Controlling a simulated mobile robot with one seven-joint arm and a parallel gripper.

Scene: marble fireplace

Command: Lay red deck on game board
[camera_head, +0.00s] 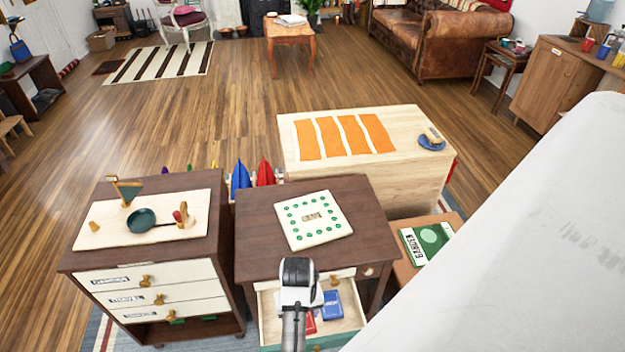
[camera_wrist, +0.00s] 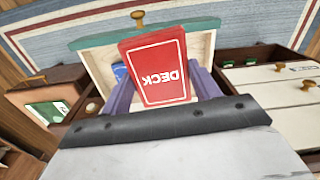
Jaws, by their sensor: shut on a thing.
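The red deck (camera_wrist: 157,72), marked DECK, is held between the two purple fingers of my gripper (camera_wrist: 160,88) in the wrist view. In the head view the red deck (camera_head: 310,325) shows partly behind my gripper (camera_head: 299,290), over the open drawer; its height above the drawer floor is hard to tell. My fingertips are hidden in the head view. The game board (camera_head: 313,219), a cream square with a ring of green dots and a label in the middle, lies flat on the dark table (camera_head: 254,215), beyond my gripper.
The open drawer (camera_head: 350,318) holds a blue deck (camera_head: 331,305), partly visible in the wrist view (camera_wrist: 121,72). A dark cabinet (camera_head: 90,258) stands left, bearing a board with a teal pan (camera_head: 141,220). A green game box (camera_head: 427,242) lies right. A pale chest stands behind.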

